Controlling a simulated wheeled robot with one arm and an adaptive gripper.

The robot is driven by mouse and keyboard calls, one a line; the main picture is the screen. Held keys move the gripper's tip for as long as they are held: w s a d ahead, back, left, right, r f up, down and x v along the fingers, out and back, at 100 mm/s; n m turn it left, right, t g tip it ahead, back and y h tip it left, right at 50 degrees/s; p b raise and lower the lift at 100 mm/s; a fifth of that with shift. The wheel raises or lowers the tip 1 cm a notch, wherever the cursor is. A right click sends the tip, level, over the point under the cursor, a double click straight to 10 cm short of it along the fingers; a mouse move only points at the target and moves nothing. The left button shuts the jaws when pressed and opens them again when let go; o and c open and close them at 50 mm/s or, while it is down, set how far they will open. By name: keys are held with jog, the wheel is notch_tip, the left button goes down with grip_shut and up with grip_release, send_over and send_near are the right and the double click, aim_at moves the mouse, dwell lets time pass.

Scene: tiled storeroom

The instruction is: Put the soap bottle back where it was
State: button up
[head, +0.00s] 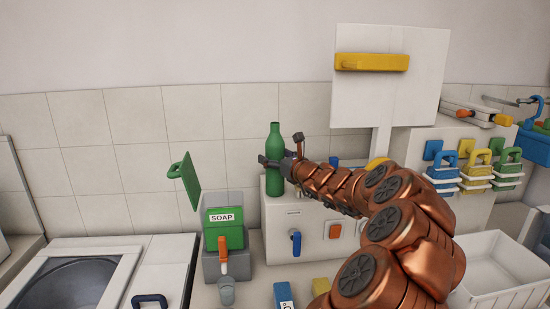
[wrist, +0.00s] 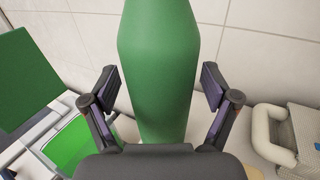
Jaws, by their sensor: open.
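The green soap bottle (head: 275,140) is upright at the back, at the top of a white unit (head: 312,237); I cannot tell whether its base touches the unit. My gripper (head: 272,160) is open at the bottle's mid-height. In the wrist view the bottle (wrist: 158,60) fills the middle, with one finger of my gripper (wrist: 161,85) on each side and a small gap beside each. The bottle's neck and base are out of the wrist view. A green dispenser labelled SOAP (head: 224,235), its green lid (head: 186,183) raised, stands left of the bottle and lower.
A grey cup (head: 226,292) is under the dispenser's orange tap. A sink (head: 75,285) is at left. Blue, yellow and green handled items (head: 475,172) hang at right above a white bin (head: 505,270). A white panel with a yellow handle (head: 372,62) stands behind.

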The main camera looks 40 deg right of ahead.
jog(key=shift+r, duration=0.15)
jog(key=shift+s, duration=0.35)
jog(key=s+a+b, duration=0.2)
jog(key=s, duration=0.9)
jog(key=shift+s, duration=0.1)
